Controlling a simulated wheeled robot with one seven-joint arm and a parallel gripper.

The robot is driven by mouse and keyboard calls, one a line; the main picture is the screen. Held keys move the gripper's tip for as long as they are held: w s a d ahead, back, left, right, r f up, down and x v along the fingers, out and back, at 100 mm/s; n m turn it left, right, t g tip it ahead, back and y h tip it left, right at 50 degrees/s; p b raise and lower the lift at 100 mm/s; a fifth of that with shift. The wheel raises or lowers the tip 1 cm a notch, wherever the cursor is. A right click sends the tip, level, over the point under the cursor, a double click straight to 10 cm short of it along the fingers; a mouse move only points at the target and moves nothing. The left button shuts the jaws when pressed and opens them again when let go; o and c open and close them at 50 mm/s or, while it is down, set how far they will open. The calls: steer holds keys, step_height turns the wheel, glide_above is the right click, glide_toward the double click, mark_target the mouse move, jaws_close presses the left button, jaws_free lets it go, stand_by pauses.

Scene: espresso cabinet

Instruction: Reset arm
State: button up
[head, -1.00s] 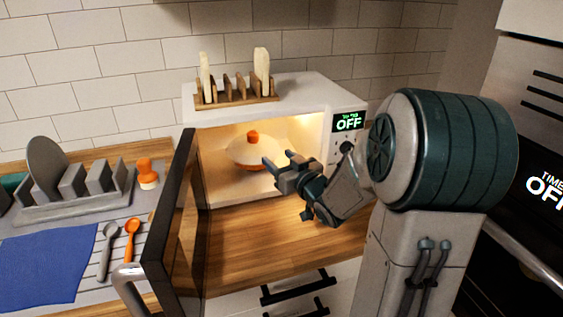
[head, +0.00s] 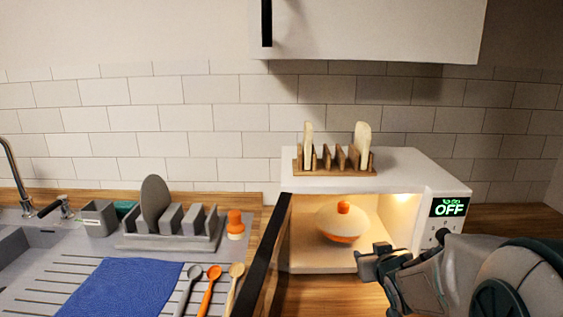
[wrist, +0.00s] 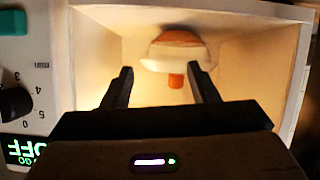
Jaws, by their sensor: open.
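My gripper (head: 368,262) is open and empty, just in front of the open microwave at its lower right. In the wrist view the two fingers of my gripper (wrist: 160,88) stand apart, pointing into the lit cavity. A white and orange lidded pot (head: 342,222) with an orange knob sits inside the microwave; it also shows in the wrist view (wrist: 178,52), upside down and beyond the fingertips, apart from them. The white microwave (head: 420,178) has its display reading OFF.
The dark microwave door (head: 268,255) stands open on the left of the cavity. A dish rack (head: 170,240), blue cloth (head: 120,288), several spoons (head: 210,290) and an orange-topped shaker (head: 236,225) lie left. A white cabinet (head: 375,28) hangs above.

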steer(key=s+a+g, duration=0.3)
steer(key=s+g, duration=0.2)
steer(key=s, duration=0.6)
steer(key=s+a+f+m+g+p, duration=0.1)
steer(key=s+a+g, duration=0.3)
steer(key=s, duration=0.8)
steer(key=shift+s+a+f+g, duration=0.15)
steer(key=shift+s+g, duration=0.15)
steer(key=shift+g, duration=0.3)
steer(key=c, duration=0.4)
